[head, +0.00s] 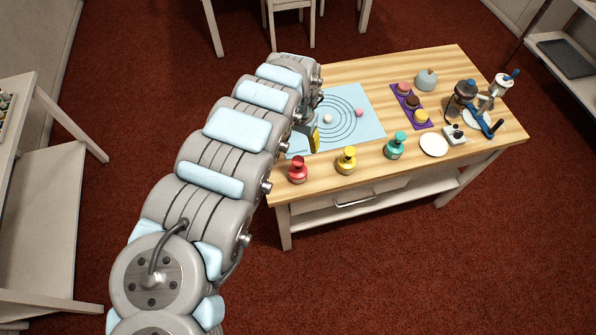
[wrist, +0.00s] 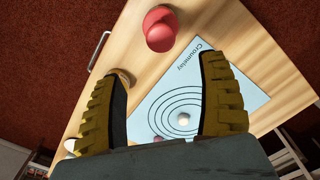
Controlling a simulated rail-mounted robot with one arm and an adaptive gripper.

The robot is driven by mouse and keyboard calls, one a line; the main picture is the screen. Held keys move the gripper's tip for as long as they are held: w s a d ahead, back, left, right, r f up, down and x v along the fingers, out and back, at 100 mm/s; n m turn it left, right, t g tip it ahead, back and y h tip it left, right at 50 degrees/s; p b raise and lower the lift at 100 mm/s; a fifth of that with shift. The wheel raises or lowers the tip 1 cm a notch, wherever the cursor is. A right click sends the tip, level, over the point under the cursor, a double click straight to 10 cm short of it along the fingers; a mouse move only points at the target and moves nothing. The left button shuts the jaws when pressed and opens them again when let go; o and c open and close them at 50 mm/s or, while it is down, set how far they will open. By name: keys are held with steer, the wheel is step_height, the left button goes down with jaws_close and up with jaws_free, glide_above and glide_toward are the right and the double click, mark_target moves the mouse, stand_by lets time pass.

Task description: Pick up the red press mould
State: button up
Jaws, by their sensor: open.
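The red press mould (head: 298,170) stands upright at the table's front left corner in the head view, left of the yellow mould (head: 347,160) and the teal mould (head: 396,146). In the wrist view the red press mould (wrist: 160,28) is at the top, beyond the fingertips and apart from them. My gripper (wrist: 165,68) is open with nothing between its fingers. In the head view my gripper (head: 312,137) hangs over the left part of the blue mat, behind the red mould and partly hidden by my arm.
The blue mat (head: 372,108) bears a white ball (head: 328,118) and a pink ball (head: 360,112). A purple tray (head: 411,112) with small cakes, a white plate (head: 434,144) and a grinder (head: 462,97) are to the right. The wood in front of the mat is mostly bare between the moulds.

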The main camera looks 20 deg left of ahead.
mark_target(299, 160)
step_height(299, 160, down, 4)
steer(key=shift+f, duration=0.2)
steer(key=shift+s+a+f, duration=0.1)
steer(key=shift+s+f, duration=0.1)
steer(key=shift+f, duration=0.8)
steer(key=shift+s+f, duration=0.15)
steer(key=shift+f, duration=1.8)
steer(key=shift+a, duration=0.1)
jaws_close()
